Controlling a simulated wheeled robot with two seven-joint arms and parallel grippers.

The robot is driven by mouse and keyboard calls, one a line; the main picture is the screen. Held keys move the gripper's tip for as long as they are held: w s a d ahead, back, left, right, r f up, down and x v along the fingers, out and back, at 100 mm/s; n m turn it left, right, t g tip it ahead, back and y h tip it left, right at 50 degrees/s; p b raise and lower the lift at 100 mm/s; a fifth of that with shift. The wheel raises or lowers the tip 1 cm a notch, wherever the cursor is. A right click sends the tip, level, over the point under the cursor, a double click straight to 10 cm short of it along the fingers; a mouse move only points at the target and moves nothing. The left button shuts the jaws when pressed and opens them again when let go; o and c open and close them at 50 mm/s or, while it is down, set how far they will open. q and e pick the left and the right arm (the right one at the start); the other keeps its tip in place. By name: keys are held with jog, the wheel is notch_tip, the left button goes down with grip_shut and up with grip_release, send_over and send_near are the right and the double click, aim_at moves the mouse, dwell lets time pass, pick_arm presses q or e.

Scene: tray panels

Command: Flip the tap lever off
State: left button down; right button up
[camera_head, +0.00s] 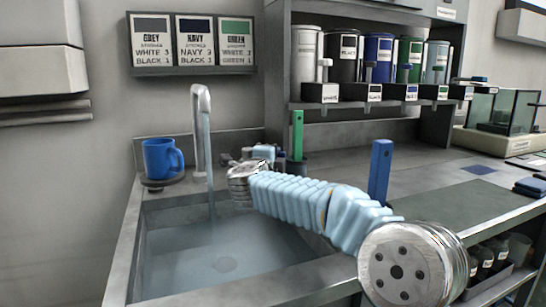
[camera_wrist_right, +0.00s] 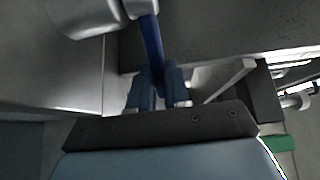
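The grey tap (camera_head: 201,130) stands at the back of the sink, and a stream of water (camera_head: 210,190) falls from its spout. In the head view my right arm, in a pale blue sleeve, crosses in front of the area right of the tap; its gripper and the lever are hidden or too small to make out. In the right wrist view a blue lever-like bar (camera_wrist_right: 152,42) hangs from a grey cylindrical fitting (camera_wrist_right: 138,6). Its lower end reaches between the fingers of my right gripper (camera_wrist_right: 158,80); whether they grip it is unclear. My left gripper is not in view.
The sink basin (camera_head: 165,215) holds water. A blue mug (camera_head: 162,158) stands at its back left corner. A green upright bar (camera_head: 297,135) and a blue upright bar (camera_head: 380,170) rise from the counter. A shelf (camera_head: 365,104) with several labelled canisters is behind.

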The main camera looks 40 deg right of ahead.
grip_shut()
jog(key=shift+a, duration=0.1)
jog(key=shift+s+a+r+m+g+h+p, duration=0.1)
jog(key=shift+a+m+g+h+p, duration=0.35)
jog(key=shift+m+g+h+p, duration=0.35)
jog(key=shift+s+a+m+g+h, duration=0.1)
jog(key=shift+a+m+g+h, duration=0.15)
jog(key=shift+g, duration=0.3)
jog(key=shift+s+a+m+g+h, duration=0.15)
jog(key=shift+m+g, duration=0.2)
jog(key=shift+g, duration=0.2)
jog(key=shift+a+g, duration=0.1)
jog(key=shift+g, duration=0.2)
jog(key=o, duration=0.6)
grip_release()
